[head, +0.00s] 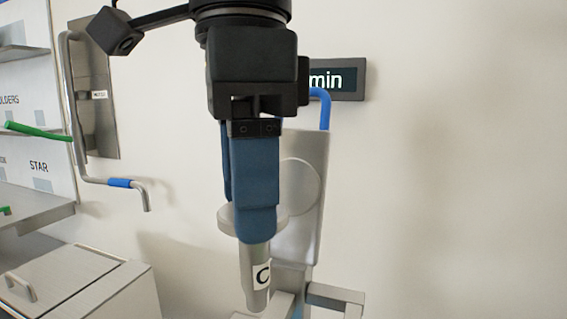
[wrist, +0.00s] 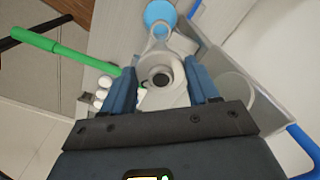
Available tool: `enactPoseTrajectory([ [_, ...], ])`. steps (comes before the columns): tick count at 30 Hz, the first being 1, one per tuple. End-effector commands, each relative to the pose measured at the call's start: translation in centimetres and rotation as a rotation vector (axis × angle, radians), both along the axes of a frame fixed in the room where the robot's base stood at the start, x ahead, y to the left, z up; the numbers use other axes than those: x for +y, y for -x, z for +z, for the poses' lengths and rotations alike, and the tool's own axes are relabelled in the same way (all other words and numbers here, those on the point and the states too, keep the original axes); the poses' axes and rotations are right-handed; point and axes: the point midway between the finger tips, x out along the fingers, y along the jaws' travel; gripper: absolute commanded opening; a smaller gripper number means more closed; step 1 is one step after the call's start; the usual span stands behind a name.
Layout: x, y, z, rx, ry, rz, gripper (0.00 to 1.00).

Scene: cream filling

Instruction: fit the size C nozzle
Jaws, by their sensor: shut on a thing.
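The nozzle (head: 261,277) is a grey tapered tube with a black letter C on a white label. It points down, roughly upright, below my blue fingers in the head view. My gripper (head: 256,222) is shut on the nozzle, and the fingers hide its upper part. In the wrist view, a grey round piece with a dark hole, which looks like the nozzle's top (wrist: 162,66), sits between the fingertips of my gripper (wrist: 172,84). A pale disc (head: 229,219) shows behind the fingers; I cannot tell whether it touches the nozzle.
A grey machine panel (head: 312,220) with a blue handle stands close behind my gripper. A lidded metal box (head: 110,290) stands lower left. The right side is clear.

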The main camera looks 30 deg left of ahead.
Motion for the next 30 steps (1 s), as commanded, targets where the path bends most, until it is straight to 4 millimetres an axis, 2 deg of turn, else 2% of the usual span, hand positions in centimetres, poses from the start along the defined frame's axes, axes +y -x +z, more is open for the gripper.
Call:
enactPoseTrajectory([
  [8,0.0,0.1,-0.5,0.001,-0.001,0.0,0.2],
  [27,0.0,0.1,-4.4,0.0,-0.001,0.001,0.2],
  [30,0.0,0.1,-4.2,-0.001,-0.001,0.001,0.2],
])
